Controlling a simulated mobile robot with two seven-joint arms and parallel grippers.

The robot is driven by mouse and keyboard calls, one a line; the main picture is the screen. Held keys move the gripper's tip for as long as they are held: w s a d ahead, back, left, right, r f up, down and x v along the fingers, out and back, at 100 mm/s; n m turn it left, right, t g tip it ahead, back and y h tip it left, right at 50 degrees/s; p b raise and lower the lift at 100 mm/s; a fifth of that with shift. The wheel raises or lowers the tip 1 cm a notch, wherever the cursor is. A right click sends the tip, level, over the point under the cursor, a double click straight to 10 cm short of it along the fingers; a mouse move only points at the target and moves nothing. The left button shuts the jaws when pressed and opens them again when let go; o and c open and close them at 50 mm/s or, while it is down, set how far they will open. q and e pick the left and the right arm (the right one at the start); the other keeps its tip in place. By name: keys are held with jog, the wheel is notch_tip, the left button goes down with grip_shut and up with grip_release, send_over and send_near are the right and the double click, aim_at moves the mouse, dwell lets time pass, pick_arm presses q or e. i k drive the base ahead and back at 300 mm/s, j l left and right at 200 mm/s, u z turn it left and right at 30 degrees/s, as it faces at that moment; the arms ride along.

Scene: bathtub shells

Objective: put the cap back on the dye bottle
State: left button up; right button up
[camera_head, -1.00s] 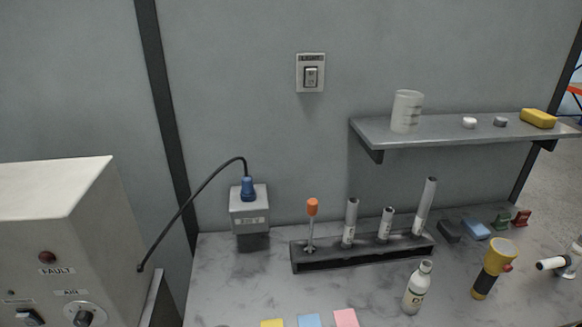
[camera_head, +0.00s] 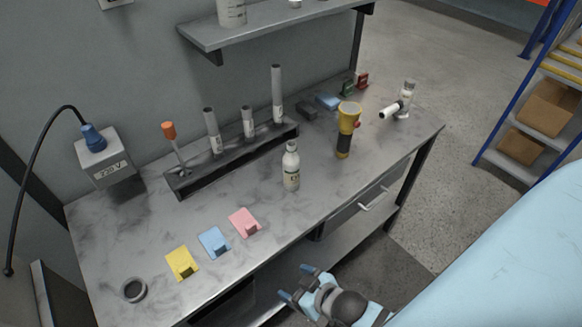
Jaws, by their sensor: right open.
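A small white bottle with a label (camera_head: 291,172) stands upright on the marbled bench, near its front edge. It seems to be the dye bottle; its top is too small to tell whether it is open. I cannot tell for sure which thing is the cap. A small white piece (camera_head: 295,4) on the wall shelf is cut by the top of the picture. My right gripper (camera_head: 298,283) is open and empty, in front of the bench and below the bottle in the picture, well apart from it. My left gripper is not in view.
A rack (camera_head: 232,160) with grey tubes and an orange-handled tool stands behind the bottle. A yellow flashlight (camera_head: 347,128) stands to its right. Yellow, blue and pink notes (camera_head: 243,221) and a dark ring (camera_head: 134,289) lie left. A drawer (camera_head: 362,204) is under the bench.

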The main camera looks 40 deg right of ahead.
aim_at(291, 161)
jog(key=k+l+z, duration=0.2)
jog(key=l, duration=0.5)
jog(key=l+z, duration=0.15)
jog(key=l, duration=0.55)
